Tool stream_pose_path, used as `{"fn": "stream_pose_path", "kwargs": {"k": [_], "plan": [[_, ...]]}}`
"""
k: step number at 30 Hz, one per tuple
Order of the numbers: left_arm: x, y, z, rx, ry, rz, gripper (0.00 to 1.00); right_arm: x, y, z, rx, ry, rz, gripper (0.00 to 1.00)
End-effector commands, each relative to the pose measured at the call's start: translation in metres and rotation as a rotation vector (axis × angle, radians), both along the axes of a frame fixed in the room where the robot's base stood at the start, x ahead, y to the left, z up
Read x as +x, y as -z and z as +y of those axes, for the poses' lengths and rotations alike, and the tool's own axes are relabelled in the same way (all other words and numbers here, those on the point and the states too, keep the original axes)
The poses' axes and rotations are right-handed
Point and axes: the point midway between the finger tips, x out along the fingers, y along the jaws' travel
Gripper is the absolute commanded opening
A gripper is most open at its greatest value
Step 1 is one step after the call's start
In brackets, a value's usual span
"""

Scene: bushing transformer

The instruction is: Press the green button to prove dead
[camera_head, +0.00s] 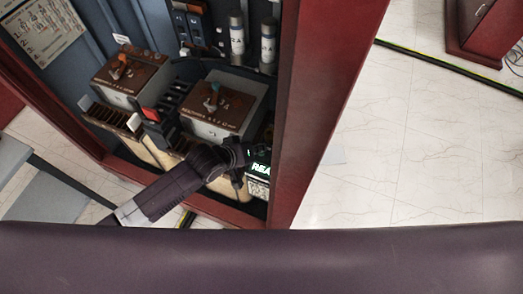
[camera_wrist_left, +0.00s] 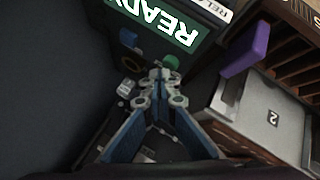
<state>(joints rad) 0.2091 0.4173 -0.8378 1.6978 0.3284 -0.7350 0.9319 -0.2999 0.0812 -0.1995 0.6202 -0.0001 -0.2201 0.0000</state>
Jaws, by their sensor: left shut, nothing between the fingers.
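The green button (camera_wrist_left: 171,62) shows in the left wrist view, just below a lit screen reading "READY" (camera_wrist_left: 172,22). My left gripper (camera_wrist_left: 158,74) is shut and empty, its fingertips right beside the green button and partly in front of its housing. I cannot tell whether they touch it. In the head view my left gripper (camera_head: 238,158) is inside the red cabinet at its lower right, near the lit screen (camera_head: 261,168). The button is hidden in the head view. My right gripper is in neither view.
The red cabinet's right side wall (camera_head: 318,100) stands close to my left gripper. Two brown-topped switch units (camera_head: 222,103) (camera_head: 125,75) sit inside, behind the arm. A purple handle (camera_wrist_left: 246,50) is right of the button. Tiled floor is open at right.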

Motion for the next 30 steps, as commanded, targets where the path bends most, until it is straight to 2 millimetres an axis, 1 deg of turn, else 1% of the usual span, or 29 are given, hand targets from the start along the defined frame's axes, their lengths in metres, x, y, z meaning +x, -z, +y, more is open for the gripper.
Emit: {"fn": "stream_pose_path", "kwargs": {"k": [30], "plan": [[-0.0002,0.0097,0.0001,0.0,-0.001,0.002,0.0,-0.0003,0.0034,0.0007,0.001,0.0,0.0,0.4]]}}
